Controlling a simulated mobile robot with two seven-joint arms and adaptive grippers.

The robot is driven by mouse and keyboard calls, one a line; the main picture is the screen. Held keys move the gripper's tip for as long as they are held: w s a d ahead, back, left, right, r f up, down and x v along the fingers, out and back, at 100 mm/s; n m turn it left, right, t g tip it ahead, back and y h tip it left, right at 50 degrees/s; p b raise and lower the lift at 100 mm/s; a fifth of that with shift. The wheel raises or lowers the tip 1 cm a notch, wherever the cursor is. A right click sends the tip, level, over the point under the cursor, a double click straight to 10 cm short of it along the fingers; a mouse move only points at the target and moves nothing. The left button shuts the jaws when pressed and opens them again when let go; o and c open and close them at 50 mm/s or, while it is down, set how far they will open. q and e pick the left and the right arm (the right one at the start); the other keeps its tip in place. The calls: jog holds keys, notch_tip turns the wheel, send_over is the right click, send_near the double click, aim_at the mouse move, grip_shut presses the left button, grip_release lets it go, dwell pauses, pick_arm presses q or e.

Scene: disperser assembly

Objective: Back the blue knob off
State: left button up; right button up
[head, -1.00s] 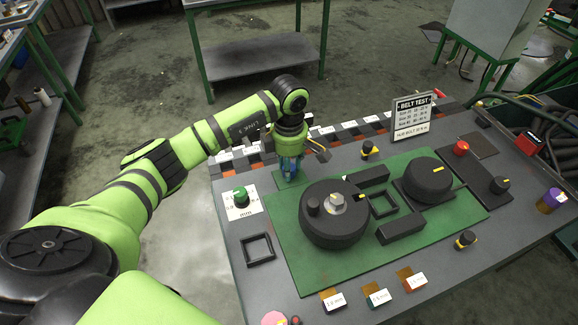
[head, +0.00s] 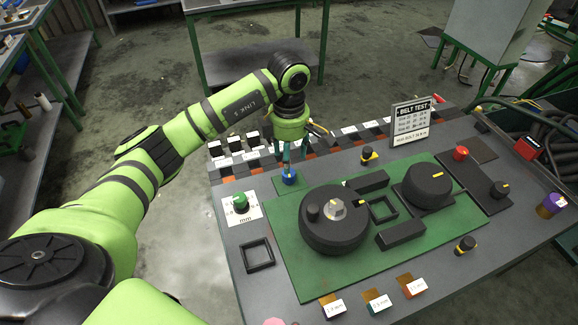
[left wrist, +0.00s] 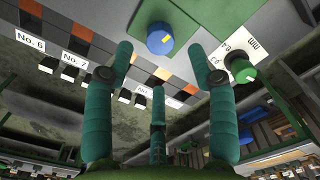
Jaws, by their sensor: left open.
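The blue knob (head: 289,177) sits on a small green plate (head: 308,183) at the back left of the grey bench. My left gripper (head: 290,157) points down just above the knob. In the left wrist view its teal fingers (left wrist: 159,62) are spread apart and hold nothing. The knob looks clear of the fingers. My right gripper is not in view.
The green board (head: 289,239) carries a big black wheel (head: 330,232) and a second black wheel (head: 428,188). A green knob (head: 240,202) stands on a white label left of the blue knob. A BELT TEST sign (head: 411,122) stands at the back. A black square frame (head: 258,254) lies near the left edge.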

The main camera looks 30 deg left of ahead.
pick_arm(q)
notch_tip(320, 180, up, 6)
jog(key=shift+f, duration=0.2)
